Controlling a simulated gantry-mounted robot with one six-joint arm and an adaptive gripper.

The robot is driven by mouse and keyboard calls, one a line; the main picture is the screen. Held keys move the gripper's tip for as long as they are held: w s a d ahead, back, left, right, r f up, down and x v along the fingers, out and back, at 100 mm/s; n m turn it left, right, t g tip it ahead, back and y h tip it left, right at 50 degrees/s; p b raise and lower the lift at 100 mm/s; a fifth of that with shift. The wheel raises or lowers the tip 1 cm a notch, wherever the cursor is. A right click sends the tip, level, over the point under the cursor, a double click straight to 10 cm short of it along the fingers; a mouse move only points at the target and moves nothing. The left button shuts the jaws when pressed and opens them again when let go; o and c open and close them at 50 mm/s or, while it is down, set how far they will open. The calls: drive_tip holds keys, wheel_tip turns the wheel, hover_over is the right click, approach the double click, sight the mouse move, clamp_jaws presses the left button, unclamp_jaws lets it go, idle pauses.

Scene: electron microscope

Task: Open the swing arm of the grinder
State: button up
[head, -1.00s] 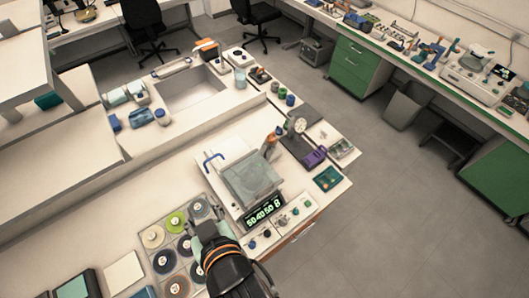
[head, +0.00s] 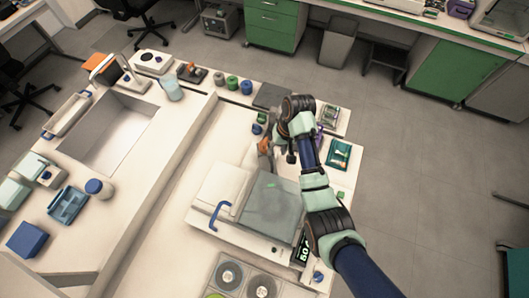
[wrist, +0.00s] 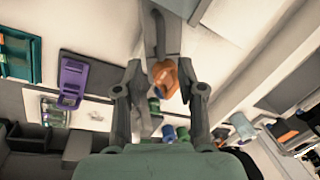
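The grinder (head: 232,190) stands on the near bench in the head view, with a clear grey square cover, a blue handle and a green-lit display. An orange part (head: 264,146) rises at its far edge. In the wrist view the orange part (wrist: 165,76) shows with a grey bar (wrist: 160,35) running from it; this appears to be the swing arm. My gripper (wrist: 160,82) is open, its two fingers on either side of the orange part. I cannot tell whether they touch it. In the head view my arm partly hides my gripper.
A purple device (wrist: 74,82) and a teal tray (head: 339,154) lie near my arm at the bench edge. Small green and blue jars (head: 232,83) stand beyond the grinder. Disc holders (head: 262,283) lie in front. A sink (head: 112,125) is at left.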

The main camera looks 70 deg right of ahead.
hover_over(269, 169)
drive_tip(key=d, duration=0.2)
drive_tip(key=f, duration=0.4)
drive_tip(key=f+b, duration=0.1)
drive_tip(key=f, duration=0.2)
drive_tip(key=shift+s, duration=0.25)
clamp_jaws()
